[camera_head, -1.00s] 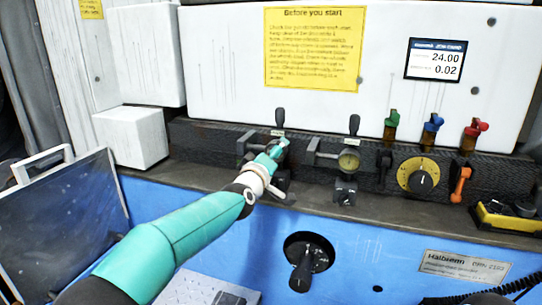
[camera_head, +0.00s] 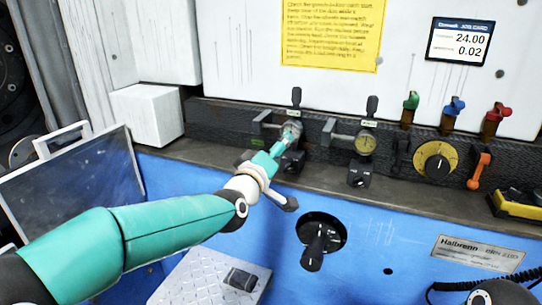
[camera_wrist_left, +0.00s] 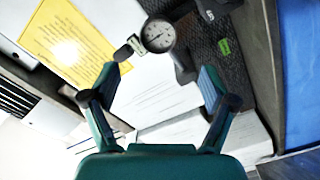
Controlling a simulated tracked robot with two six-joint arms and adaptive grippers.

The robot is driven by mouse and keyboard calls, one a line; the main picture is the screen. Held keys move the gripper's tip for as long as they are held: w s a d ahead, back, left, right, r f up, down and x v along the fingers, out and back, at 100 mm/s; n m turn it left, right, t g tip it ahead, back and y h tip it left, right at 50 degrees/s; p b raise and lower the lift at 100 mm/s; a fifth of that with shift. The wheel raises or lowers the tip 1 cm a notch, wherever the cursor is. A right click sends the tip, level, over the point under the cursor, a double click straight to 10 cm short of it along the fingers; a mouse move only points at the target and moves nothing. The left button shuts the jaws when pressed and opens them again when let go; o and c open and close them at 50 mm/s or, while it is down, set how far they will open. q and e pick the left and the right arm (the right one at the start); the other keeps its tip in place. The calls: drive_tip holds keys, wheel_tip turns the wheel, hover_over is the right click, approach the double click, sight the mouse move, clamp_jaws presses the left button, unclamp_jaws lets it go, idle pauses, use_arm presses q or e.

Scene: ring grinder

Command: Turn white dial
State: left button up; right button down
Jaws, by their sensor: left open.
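The white dial is a small round gauge with a white face (camera_head: 292,129) on the left holder of the dark rail; my gripper covers its lower part in the head view. In the left wrist view the white dial (camera_wrist_left: 158,35) shows whole, with a needle and printed scale, beyond the fingertips. My left gripper (camera_head: 283,144) is at the dial, coming from the lower left. Its teal fingers (camera_wrist_left: 160,72) are spread with nothing between them, and the dial lies ahead of the gap, apart from both fingers. My right gripper is in neither view.
A yellow-faced gauge (camera_head: 365,144) stands right of the white dial. A black knob (camera_head: 318,236) is on the blue front panel. A white block (camera_head: 147,115) stands left.

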use_arm(q)
drive_tip(key=shift+v, duration=1.2)
